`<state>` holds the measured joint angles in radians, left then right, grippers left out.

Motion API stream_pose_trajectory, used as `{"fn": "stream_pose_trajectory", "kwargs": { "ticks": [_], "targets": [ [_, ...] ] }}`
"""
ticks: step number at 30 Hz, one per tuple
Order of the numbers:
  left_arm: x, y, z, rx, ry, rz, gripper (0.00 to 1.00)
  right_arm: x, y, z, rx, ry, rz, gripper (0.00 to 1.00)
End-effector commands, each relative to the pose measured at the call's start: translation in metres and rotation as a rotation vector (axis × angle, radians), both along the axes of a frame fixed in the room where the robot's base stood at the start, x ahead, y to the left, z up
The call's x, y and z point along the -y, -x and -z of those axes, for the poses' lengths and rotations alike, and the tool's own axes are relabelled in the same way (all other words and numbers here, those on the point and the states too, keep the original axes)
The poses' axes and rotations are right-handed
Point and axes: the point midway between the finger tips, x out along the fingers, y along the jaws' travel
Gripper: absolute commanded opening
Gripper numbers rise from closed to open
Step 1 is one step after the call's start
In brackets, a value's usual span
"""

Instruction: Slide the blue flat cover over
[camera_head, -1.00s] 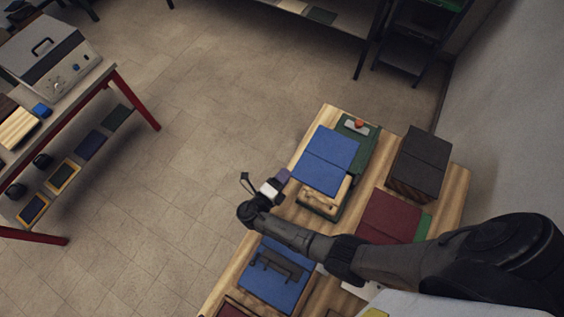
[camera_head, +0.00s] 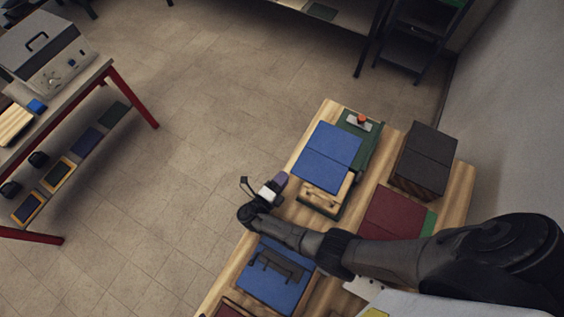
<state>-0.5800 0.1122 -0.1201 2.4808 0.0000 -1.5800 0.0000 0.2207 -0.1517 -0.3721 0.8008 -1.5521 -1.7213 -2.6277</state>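The blue flat cover (camera_head: 328,157) lies over a pale wooden box (camera_head: 325,195) on a green base (camera_head: 372,143). It shows a seam across its middle. The near end of the box is uncovered and shows a small handle or latch. My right gripper (camera_head: 281,179) is just left of the cover's near-left corner, with a small gap visible between them. Its fingers are too small and dark to tell whether they are open. My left gripper is not in view.
A second blue piece with a dark handle (camera_head: 277,262) lies nearer on the wooden table (camera_head: 458,191). A maroon cover (camera_head: 393,212) and a dark box (camera_head: 424,160) stand to the right. An orange-red knob (camera_head: 362,119) sits on the green base. Open floor lies left.

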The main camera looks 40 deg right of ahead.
Motion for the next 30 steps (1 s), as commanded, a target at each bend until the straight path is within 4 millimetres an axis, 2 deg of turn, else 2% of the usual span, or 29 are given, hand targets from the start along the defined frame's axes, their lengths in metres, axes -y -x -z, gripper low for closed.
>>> {"fn": "stream_pose_trajectory", "kwargs": {
  "ticks": [1,2,4,9,15,21,30],
  "targets": [
    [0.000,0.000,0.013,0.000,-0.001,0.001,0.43,0.000,-0.001,0.016,-0.003,0.001,0.000,0.38],
    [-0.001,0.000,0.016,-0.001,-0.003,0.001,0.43,0.000,-0.001,0.022,-0.002,0.001,0.000,0.38],
    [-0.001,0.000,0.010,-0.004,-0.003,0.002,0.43,0.013,-0.003,0.015,0.002,0.003,0.003,0.38],
    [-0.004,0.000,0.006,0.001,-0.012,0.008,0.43,0.039,-0.010,0.015,0.001,0.002,0.001,0.38],
    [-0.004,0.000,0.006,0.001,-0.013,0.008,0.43,0.060,-0.016,0.015,0.001,0.001,0.001,0.38],
    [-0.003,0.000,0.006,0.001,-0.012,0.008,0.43,0.071,-0.018,0.015,0.001,0.001,0.001,0.38],
    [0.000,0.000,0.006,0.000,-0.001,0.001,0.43,0.073,-0.019,0.015,0.001,0.000,0.001,0.38]
  ]
}}
